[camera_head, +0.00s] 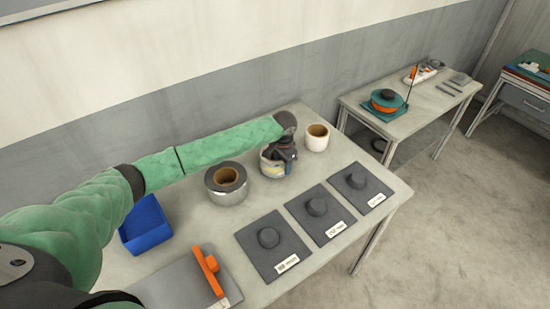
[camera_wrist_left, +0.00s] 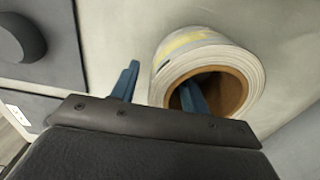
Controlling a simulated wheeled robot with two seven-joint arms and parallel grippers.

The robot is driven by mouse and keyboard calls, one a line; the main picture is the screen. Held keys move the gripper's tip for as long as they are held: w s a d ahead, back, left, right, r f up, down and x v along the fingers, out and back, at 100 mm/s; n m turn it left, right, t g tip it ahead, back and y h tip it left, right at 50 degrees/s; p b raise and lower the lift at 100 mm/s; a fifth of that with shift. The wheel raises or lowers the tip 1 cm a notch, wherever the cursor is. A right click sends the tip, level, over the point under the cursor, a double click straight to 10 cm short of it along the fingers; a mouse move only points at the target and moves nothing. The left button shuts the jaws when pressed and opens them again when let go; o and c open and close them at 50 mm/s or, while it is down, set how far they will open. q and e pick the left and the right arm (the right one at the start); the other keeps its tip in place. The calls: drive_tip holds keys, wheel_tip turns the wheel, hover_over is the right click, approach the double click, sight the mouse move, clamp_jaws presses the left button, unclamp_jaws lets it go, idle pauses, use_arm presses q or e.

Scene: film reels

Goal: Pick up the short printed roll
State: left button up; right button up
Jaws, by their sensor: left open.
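The short printed roll (camera_head: 272,168) stands on the table between two other rolls, partly hidden by my left gripper (camera_head: 281,153). In the left wrist view the printed roll (camera_wrist_left: 254,60) shows a pale wall with yellowish print and a brown core. My left gripper (camera_wrist_left: 160,92) is open there: one blue finger is outside the wall, and the other appears in the core opening. The roll wall lies between the fingers; I cannot tell whether either touches it. My right gripper is not in view.
A wide grey roll (camera_head: 227,196) stands left of the printed roll, a plain white roll (camera_head: 317,142) right of it. Several dark plates with round knobs (camera_head: 318,206) lie in front. A blue bin (camera_head: 146,225) stands at the left. A second table (camera_head: 430,104) is beyond.

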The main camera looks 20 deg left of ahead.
use_arm(q)
drive_tip(key=shift+w+f, duration=0.15)
drive_tip(key=shift+f, duration=0.1)
drive_tip(key=shift+a+r, duration=0.1)
drive_tip(key=shift+a, duration=0.1)
drive_tip(key=shift+c, duration=0.8)
drive_tip(key=shift+d, duration=0.15)
clamp_jaws()
